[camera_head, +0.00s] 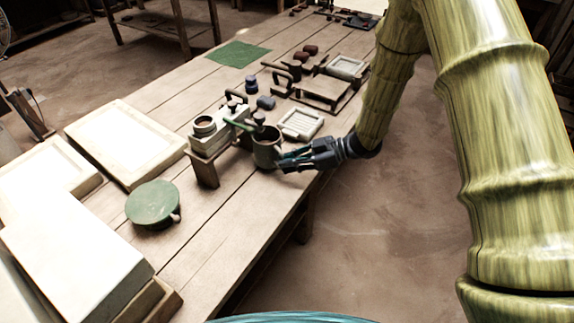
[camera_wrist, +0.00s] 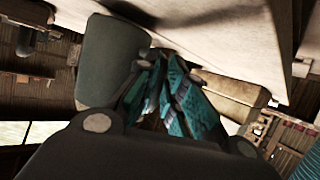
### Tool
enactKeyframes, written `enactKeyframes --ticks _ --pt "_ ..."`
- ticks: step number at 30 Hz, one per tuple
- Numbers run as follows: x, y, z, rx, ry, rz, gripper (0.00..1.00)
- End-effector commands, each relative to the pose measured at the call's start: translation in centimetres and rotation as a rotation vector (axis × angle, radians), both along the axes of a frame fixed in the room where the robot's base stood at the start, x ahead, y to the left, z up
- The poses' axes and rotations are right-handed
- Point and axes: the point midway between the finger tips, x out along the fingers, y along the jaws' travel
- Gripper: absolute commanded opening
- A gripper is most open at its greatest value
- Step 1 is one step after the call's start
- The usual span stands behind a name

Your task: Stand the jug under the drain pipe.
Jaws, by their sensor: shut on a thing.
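The jug (camera_head: 266,152) is a grey-green cylinder, upright at the table's right edge beside the small stand. My gripper (camera_head: 284,162) is shut on the jug's right side; the exact grip point is hard to see. In the wrist view the jug (camera_wrist: 108,62) lies just beyond the teal fingers (camera_wrist: 168,92), which are close together. The drain pipe (camera_head: 238,125) is a thin green tube running from the pale block toward the jug's mouth. Its end appears near the jug's left rim. I cannot tell whether the jug's base touches the table.
A pale block with a round dark collar (camera_head: 204,126) sits on a low wooden stand (camera_head: 206,170) left of the jug. A green round turntable (camera_head: 153,203) and plaster slabs (camera_head: 125,142) are at left. Bare planks lie in front.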

Motion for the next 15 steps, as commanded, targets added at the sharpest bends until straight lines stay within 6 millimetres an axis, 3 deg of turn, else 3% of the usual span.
enactKeyframes --ticks 1,6,15 --pt "0.1 0.9 0.2 0.001 -0.001 0.000 0.00" --pt "0.1 0.6 -1.3 0.001 0.000 -0.001 0.00" --pt "0.1 0.6 -1.5 0.001 -0.001 0.000 0.00"
